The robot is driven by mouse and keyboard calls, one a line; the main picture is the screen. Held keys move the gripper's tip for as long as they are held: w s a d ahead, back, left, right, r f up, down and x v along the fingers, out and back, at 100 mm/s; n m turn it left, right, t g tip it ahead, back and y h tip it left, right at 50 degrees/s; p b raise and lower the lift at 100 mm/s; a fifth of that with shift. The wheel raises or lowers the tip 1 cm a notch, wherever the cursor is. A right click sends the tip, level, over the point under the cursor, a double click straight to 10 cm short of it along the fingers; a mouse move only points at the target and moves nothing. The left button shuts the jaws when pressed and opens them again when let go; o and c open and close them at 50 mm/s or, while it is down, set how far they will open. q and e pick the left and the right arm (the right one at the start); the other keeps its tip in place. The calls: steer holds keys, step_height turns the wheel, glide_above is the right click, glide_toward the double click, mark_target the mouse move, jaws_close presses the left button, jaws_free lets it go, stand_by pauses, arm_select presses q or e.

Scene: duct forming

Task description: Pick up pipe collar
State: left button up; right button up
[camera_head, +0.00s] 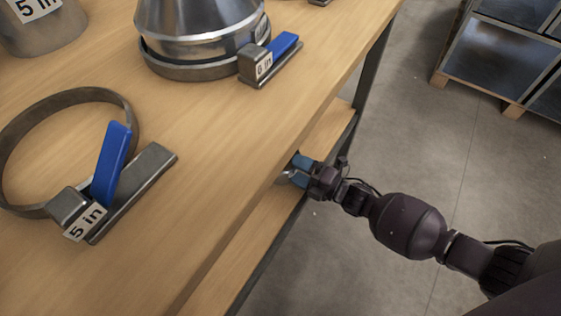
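A pipe collar (128,108), a grey metal ring with a blue lever and a clamp block labelled "5 in", lies on the wooden table at the left. Its left edge is cut off by the picture. A second collar (190,71) with a blue lever sits around the base of a shiny metal cone (200,30). My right gripper (297,171) is at the table's right edge, by the lower shelf, well apart from both collars. Its blue fingers look apart, but a small silvery patch beside them is partly hidden by the table edge. My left gripper is out of view.
A metal pipe (42,28) labelled "5 in" stands at the top left. The wooden table (200,150) is bare between the collars. A lower shelf (250,240) runs under its right edge. Metal-sided crates (500,60) stand on the floor at the top right.

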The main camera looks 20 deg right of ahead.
steer(key=c, duration=1)
steer(key=shift+o, duration=0.2)
